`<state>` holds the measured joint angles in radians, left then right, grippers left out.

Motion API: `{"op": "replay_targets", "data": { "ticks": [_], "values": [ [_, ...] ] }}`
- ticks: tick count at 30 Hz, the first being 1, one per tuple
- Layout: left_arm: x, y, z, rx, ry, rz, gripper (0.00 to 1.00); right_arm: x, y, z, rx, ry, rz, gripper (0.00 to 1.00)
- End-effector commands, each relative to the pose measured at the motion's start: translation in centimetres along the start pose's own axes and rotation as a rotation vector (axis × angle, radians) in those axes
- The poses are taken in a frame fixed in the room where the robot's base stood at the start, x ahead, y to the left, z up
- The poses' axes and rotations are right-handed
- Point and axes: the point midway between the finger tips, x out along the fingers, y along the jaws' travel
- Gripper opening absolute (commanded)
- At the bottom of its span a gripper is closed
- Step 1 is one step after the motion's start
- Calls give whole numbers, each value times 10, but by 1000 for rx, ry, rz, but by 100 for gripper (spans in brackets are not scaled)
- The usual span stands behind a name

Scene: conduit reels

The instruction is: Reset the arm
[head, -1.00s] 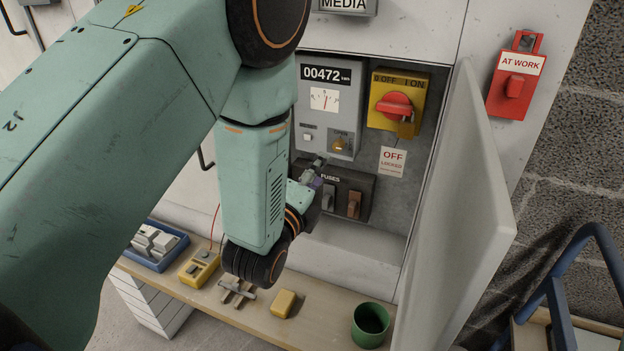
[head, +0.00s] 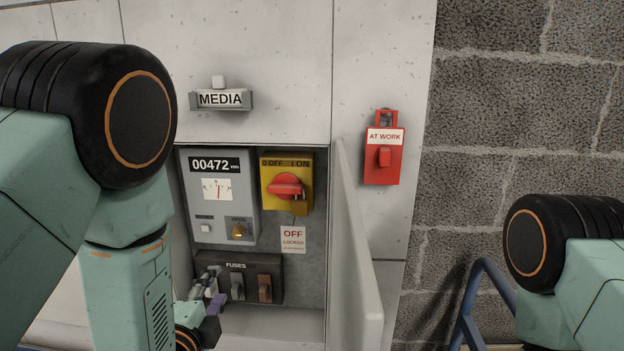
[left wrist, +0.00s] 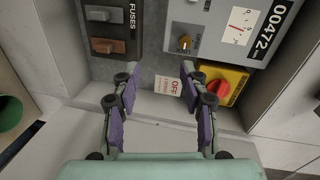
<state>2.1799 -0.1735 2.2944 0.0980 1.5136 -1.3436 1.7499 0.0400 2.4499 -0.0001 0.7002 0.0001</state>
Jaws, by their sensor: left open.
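My left arm comes in from the left in the head view. Its gripper (head: 212,290) is in front of the cabinet, by the left end of the fuse block, partly hidden by the arm. In the left wrist view the left gripper (left wrist: 162,88) is open and empty, its two purple-padded fingers apart. Between and beyond them show the OFF label (left wrist: 170,86) and the cabinet's back panel. A part of my right arm shows at the right edge of the head view; its gripper is out of view.
The open cabinet holds a meter (head: 218,200), a yellow isolator with a red knob (head: 286,186) and a fuse block (head: 262,268). Its door (head: 355,260) stands open on the right. A red AT WORK lockout (head: 384,150) hangs beside it. A green cup (left wrist: 14,98) shows at left.

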Motion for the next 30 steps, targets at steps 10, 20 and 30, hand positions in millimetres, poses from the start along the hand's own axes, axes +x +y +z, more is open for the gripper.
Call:
{"op": "replay_targets", "data": {
  "ticks": [10,20,30],
  "values": [
    [-55,141,31,-750,-292,465,44,12,0,0,0,0,0,40],
    [-200,297,57,-1243,-929,831,44,38,0,0,0,0,0,40],
    [-288,363,65,-1252,-1170,982,44,59,0,0,0,0,0,40]
  ]
}}
